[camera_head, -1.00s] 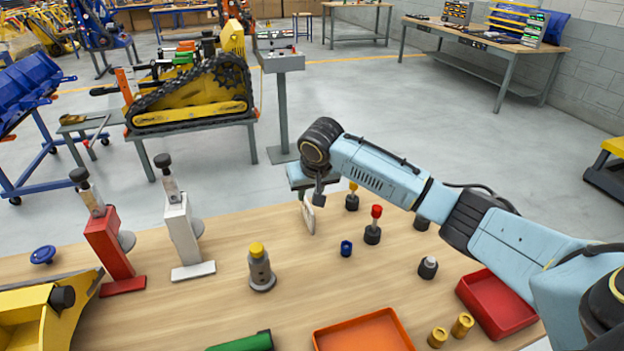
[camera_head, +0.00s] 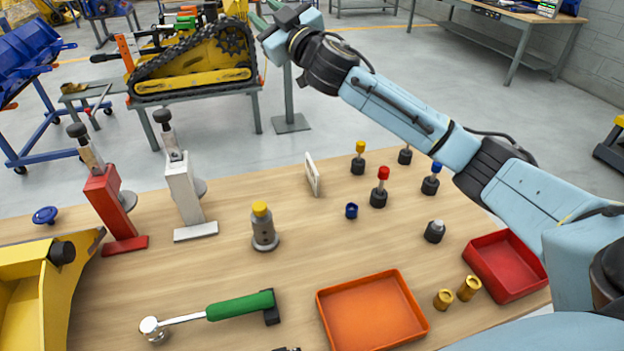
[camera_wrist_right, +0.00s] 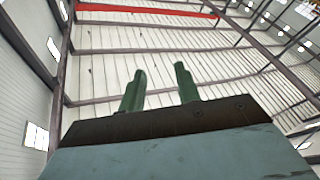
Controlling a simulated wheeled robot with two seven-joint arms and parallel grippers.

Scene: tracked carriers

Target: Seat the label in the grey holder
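A thin off-white plate (camera_head: 312,174), which looks like the label, stands on edge on the wooden table near its far edge. A separate grey holder at its foot cannot be made out. My right gripper (camera_head: 268,14) is raised high beyond the table's far edge, well clear of the plate. In the right wrist view its two green fingers (camera_wrist_right: 160,80) stand apart with nothing between them, against the ceiling. My left gripper is not in view.
Several dark pegs with coloured tops, one a red-topped peg (camera_head: 380,188), stand right of the plate. A yellow-topped grey post (camera_head: 263,228), white stand (camera_head: 186,193) and red stand (camera_head: 110,200) are left.

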